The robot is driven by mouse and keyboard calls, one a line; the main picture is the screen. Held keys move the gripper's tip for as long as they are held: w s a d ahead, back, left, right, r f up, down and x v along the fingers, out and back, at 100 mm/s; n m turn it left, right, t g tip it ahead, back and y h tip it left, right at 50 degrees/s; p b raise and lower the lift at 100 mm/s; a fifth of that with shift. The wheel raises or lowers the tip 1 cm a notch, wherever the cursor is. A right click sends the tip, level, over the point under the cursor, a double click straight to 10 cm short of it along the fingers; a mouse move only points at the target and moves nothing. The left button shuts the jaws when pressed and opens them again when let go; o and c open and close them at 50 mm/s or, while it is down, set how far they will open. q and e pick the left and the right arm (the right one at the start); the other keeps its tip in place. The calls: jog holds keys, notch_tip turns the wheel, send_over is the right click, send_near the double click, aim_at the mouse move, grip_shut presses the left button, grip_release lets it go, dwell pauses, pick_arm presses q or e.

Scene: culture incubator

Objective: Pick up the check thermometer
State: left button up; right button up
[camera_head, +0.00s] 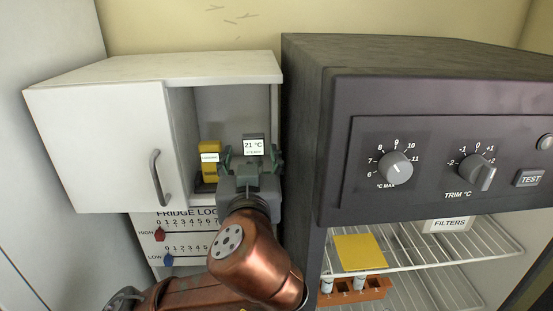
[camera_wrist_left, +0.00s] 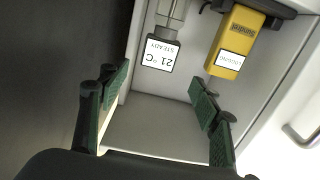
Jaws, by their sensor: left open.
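A grey thermometer with a white display reading 21 °C (camera_head: 253,147) stands in the open part of the white wall cabinet; it also shows upside down in the left wrist view (camera_wrist_left: 161,54), with "STEADY" under the reading. A yellow device with a white label (camera_head: 209,158) is beside it on the left, and also shows in the left wrist view (camera_wrist_left: 236,42). I cannot tell for sure which is the check thermometer. My left gripper (camera_head: 252,164) is open and empty in front of the grey one, its green-padded fingers (camera_wrist_left: 160,86) apart. My right gripper is out of view.
The white cabinet (camera_head: 100,130) has a closed door with a handle at left. A dark incubator (camera_head: 340,180) with dials stands close at right. Below are a fridge log (camera_head: 190,222) with red and blue markers and a wire shelf (camera_head: 420,255).

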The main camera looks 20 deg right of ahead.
aim_at(253, 140)
pick_arm(q)
jog(key=p+x, duration=0.1)
jog(key=x, duration=0.2)
jog(key=p+x, duration=0.2)
jog(key=x, duration=0.2)
jog(key=shift+s+d+r, duration=0.1)
jog(key=shift+d+r, duration=0.05)
jog(key=shift+r, duration=0.05)
jog(key=shift+w+d+f, duration=0.15)
jog(key=shift+w, duration=0.4)
jog(key=c, duration=0.4)
grip_shut()
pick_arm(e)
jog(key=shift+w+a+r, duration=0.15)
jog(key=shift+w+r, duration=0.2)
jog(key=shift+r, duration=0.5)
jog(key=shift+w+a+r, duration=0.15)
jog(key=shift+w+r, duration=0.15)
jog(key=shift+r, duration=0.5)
